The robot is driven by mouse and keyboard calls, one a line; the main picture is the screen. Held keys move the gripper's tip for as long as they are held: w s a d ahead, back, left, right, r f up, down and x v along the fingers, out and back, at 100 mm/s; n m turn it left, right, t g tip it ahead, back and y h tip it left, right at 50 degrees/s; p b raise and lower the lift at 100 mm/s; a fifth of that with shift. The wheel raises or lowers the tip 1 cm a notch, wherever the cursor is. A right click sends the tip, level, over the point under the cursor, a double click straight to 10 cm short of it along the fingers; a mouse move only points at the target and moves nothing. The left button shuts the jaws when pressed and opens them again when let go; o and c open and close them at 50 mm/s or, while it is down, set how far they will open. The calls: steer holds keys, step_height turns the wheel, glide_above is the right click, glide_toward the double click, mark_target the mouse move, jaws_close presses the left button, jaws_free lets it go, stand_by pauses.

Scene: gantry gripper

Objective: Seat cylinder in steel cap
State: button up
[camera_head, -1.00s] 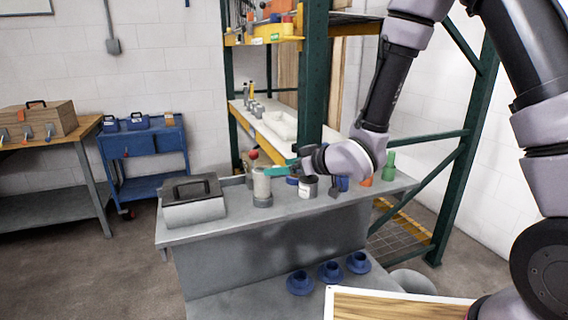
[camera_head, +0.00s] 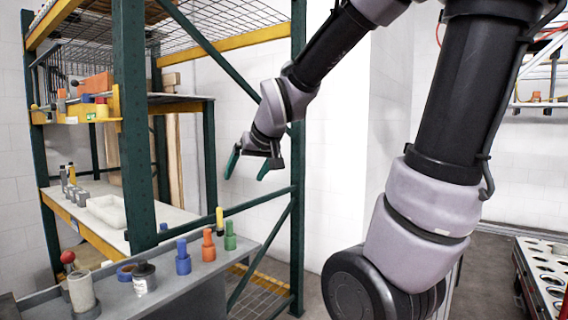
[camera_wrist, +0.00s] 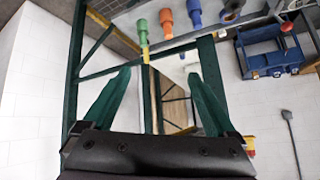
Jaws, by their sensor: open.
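A cream cylinder (camera_head: 79,288) stands upright on the grey bench at the lower left of the head view. Its lower end is in or on a grey steel cap (camera_head: 88,311); I cannot tell how deep it sits. My gripper (camera_head: 245,176) is open and empty, raised to the right of the cylinder and well apart from it. In the wrist view, the two green fingers of my gripper (camera_wrist: 160,75) are spread with nothing between them. I cannot make out the cylinder in the wrist view.
On the bench stand a dark-lidded pot (camera_head: 144,278) and blue (camera_head: 183,258), orange (camera_head: 208,247) and green (camera_head: 230,237) pegs. A red ball knob (camera_head: 68,257) is close to the cylinder. Green rack posts and braces (camera_head: 298,150) are near my gripper. A blue cart (camera_wrist: 270,50) shows in the wrist view.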

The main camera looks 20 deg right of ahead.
steer(key=s+d+r+m, duration=0.2)
steer(key=s, duration=0.4)
steer(key=s+d+r+m+g, duration=0.1)
steer(key=s+d+r+m, duration=0.1)
steer(key=s, duration=0.5)
steer(key=shift+d, duration=0.3)
